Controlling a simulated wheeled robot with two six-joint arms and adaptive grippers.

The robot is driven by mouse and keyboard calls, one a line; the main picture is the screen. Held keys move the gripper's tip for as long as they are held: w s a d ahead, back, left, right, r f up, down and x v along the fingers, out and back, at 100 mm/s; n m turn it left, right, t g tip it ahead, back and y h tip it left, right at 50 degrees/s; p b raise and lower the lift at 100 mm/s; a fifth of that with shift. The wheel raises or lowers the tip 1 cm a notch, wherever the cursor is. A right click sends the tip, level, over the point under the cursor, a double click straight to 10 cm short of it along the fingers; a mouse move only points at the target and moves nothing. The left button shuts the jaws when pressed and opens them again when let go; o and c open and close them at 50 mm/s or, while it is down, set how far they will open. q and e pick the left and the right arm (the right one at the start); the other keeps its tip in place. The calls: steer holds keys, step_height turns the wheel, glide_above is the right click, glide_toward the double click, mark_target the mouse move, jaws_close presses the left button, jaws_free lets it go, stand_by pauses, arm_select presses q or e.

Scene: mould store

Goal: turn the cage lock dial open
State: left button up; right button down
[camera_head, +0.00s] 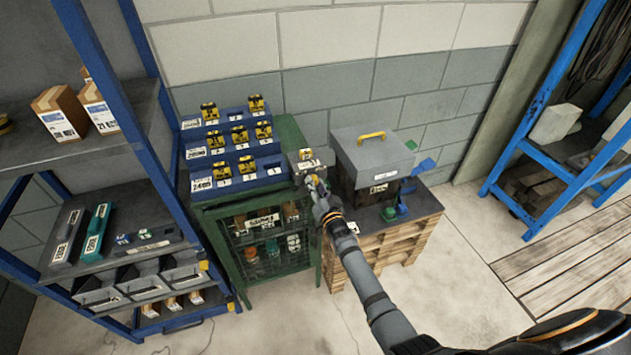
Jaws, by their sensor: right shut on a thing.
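The green mesh cage (220,226) stands against the wall left of centre, with its front door closed. Several small items show behind its mesh. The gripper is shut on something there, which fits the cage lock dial. The gripper covers the dial, so its turn position cannot be seen. My left gripper is not in view.
Blue stepped racks (266,172) with yellow-black pieces stand on the cage. A grey lidded box (372,153) with a yellow handle stands on a pallet stack (405,243) to the right. A blue shelf unit (145,130) stands close at left. The floor in front is clear.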

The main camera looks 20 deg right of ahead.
steer(key=m+p, duration=0.1)
steer(key=m, duration=0.1)
steer(key=shift+r+m+p, duration=0.15)
steer(key=shift+m+p, duration=0.15)
steer(key=shift+m, duration=0.1)
steer(key=m+p, duration=0.1)
steer(key=m, duration=0.1)
steer(key=shift+m, duration=0.4)
steer(key=m, duration=0.2)
steer(key=m+p, duration=0.1)
steer(key=m, duration=0.2)
steer(key=shift+f+m, duration=0.2)
steer(key=shift+m, duration=0.1)
steer(key=c, duration=1)
jaws_free()
